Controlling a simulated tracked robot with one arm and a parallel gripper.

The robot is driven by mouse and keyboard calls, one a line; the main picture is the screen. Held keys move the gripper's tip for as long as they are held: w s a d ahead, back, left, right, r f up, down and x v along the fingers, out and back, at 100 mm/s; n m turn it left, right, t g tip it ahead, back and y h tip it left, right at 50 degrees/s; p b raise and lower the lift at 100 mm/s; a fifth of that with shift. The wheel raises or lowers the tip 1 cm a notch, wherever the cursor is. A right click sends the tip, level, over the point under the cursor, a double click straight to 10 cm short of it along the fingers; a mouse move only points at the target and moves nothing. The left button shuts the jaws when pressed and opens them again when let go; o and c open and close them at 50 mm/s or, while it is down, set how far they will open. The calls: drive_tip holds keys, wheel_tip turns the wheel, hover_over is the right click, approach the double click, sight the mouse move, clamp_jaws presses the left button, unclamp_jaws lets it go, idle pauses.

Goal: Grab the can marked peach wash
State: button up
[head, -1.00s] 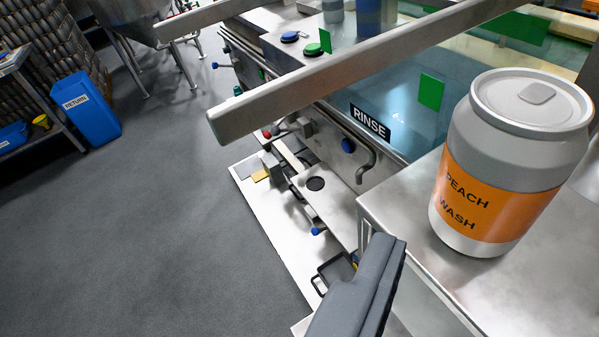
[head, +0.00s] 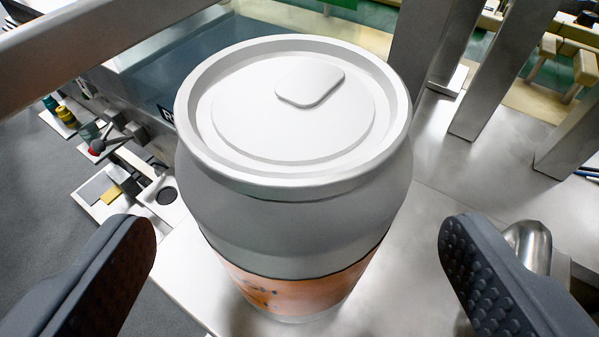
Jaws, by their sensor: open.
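The peach wash can (head: 295,228) stands upright on the steel counter (head: 440,190), large in the middle of the head view. It has a white lid with a raised tab, a grey body and an orange label low down. The label's lettering is too cut off and shaded to read now. My gripper (head: 300,262) is open, with one dark, studded finger to the left of the can and one to the right. Both fingers show a gap to the can. The can hides part of the counter behind it.
A steel rail (head: 100,40) crosses the upper left. Steel posts (head: 480,70) rise behind the can to the right. A shiny rounded metal object (head: 530,243) sits beside the right finger. Small fittings (head: 165,195) lie lower at the left, beyond the counter.

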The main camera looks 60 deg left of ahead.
drive_tip(key=shift+p+x, duration=0.3)
drive_tip(key=shift+x, duration=2.2)
drive_tip(key=shift+d, duration=0.1)
drive_tip(key=c, duration=1.3)
